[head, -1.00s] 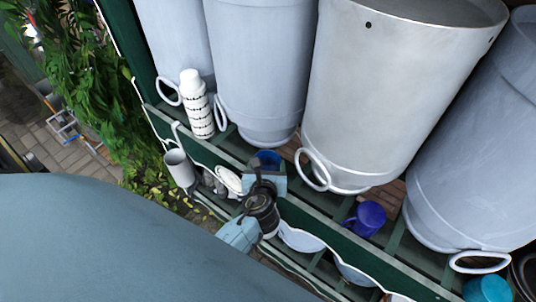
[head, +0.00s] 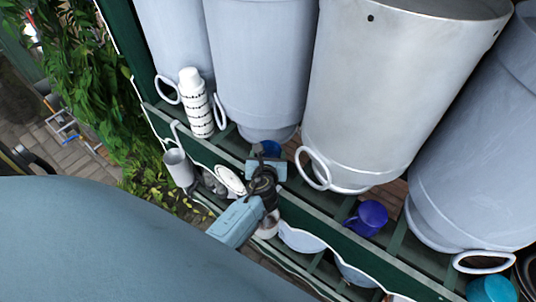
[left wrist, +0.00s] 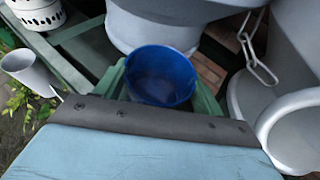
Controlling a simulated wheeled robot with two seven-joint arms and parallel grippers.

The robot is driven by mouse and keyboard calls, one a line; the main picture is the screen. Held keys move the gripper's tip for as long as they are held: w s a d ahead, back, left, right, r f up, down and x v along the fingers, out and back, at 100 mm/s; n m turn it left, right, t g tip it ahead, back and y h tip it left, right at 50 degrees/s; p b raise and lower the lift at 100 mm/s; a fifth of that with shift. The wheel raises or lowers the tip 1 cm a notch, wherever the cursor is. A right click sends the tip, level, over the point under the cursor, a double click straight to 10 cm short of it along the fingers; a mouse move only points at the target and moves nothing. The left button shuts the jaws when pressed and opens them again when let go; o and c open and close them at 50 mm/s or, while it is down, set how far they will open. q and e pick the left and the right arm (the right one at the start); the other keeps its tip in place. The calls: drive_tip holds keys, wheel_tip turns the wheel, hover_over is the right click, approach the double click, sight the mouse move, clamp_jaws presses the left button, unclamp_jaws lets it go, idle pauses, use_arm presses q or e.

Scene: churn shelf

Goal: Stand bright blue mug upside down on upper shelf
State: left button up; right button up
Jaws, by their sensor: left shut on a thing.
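The bright blue mug (head: 270,149) is at the shelf edge, in front of the second large can, partly hidden by my left gripper (head: 266,167). My left gripper is shut on it. In the left wrist view the bright blue mug (left wrist: 160,76) fills the middle, with a round rim and darker hollow facing the camera. Its lower part and any handle are hidden there. I cannot tell whether it touches the shelf boards. The upper shelf (head: 322,228) is green and slatted, with a front rail. My right gripper is not in view.
Large grey cans (head: 395,90) with ring handles crowd the shelf behind. A white patterned canister (head: 196,105) stands left. A dark blue mug (head: 368,218) and a teal mug (head: 490,290) stand right. White bowls (head: 300,238) lie below. A grey cup (head: 178,167) hangs at the left.

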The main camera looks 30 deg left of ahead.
use_arm(q)
drive_tip(key=o, duration=1.1)
drive_tip(key=shift+f, duration=0.2)
drive_tip(key=v, duration=0.4)
drive_tip(key=p+v, duration=0.1)
drive_tip(key=v, duration=0.8)
drive_tip(key=shift+s+a+r+p, duration=0.1)
drive_tip(key=shift+s+r+p, duration=0.1)
drive_tip(key=shift+r+p, duration=0.2)
drive_tip(key=shift+f, duration=0.15)
